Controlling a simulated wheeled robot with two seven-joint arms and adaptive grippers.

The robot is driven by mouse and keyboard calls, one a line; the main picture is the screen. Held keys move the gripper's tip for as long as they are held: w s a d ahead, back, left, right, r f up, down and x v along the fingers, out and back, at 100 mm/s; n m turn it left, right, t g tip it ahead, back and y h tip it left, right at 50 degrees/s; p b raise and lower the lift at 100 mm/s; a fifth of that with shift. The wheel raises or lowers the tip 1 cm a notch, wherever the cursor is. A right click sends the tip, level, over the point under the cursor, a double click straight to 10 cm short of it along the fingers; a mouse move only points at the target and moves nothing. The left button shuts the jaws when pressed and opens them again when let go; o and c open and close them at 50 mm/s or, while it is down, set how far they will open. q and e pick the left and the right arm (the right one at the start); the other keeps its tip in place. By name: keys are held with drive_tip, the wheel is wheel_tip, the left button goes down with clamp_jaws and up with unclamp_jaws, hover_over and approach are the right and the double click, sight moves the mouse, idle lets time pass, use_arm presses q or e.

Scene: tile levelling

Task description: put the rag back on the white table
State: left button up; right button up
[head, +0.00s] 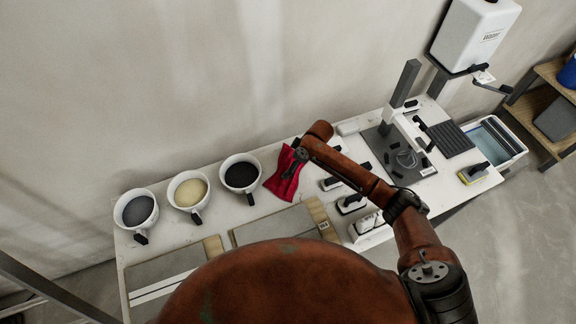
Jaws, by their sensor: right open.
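The red rag (278,185) lies crumpled on the white table (215,215), just right of the dark-filled bucket. My right gripper (291,168) is over the rag and covers a small part of it. It is open; its fingertips look small and dark against the rag, and I cannot tell whether they touch the cloth. My left gripper is not in view.
Three white buckets stand left of the rag: a dark-filled one (241,175), a yellow-filled one (188,193) and a grey-filled one (137,211). Tiles (272,228) lie in front. A grey stand (403,85), a yellow sponge tool (473,174) and a water tub (507,147) are right.

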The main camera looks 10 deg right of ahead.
drive_tip(key=v, duration=0.7)
drive_tip(key=shift+d+r, duration=0.2)
drive_tip(key=shift+r, duration=0.1)
drive_tip(key=shift+s+r, duration=0.1)
